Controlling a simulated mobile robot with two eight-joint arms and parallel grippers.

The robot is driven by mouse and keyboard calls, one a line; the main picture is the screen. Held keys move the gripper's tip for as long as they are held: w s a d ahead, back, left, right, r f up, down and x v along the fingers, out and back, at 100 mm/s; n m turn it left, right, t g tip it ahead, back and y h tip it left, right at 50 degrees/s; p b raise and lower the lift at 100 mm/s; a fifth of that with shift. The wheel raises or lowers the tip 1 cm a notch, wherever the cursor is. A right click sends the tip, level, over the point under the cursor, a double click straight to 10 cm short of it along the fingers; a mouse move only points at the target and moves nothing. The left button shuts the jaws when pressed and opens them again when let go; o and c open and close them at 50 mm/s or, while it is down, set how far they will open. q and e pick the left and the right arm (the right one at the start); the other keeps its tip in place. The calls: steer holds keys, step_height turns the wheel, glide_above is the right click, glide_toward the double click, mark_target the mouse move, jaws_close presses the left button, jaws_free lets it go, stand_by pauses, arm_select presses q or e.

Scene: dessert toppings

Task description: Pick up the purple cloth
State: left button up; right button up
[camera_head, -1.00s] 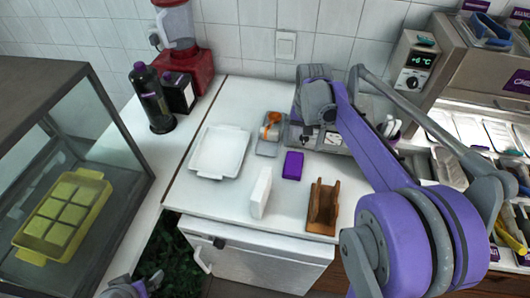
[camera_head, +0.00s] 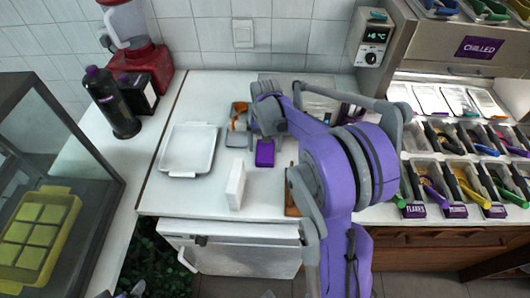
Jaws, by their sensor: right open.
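The purple cloth (camera_head: 265,153) is a small folded block lying flat on the white counter (camera_head: 205,196). My right arm reaches in over the counter from the right. My right gripper (camera_head: 268,132) points down just behind and above the cloth in the picture. It is open, and nothing shows between its fingers. The cloth's front part is in plain view; its back edge is close to or partly behind the gripper. I cannot tell whether they touch. Only a small piece of my left arm shows at the bottom left edge.
A white tray (camera_head: 188,150) lies left of the cloth. A brown wooden holder (camera_head: 291,206) is mostly hidden by my right arm. A grey tray with an orange-handled item (camera_head: 240,118) lies behind left. Topping bins fill the right.

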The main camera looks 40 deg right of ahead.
mark_target(265, 149)
steer(key=shift+f, duration=0.25)
steer(key=c, duration=1.2)
steer(key=shift+c, duration=0.2)
steer(key=shift+r, duration=0.15)
step_height(265, 149, up, 18)
steer(key=p, duration=0.1)
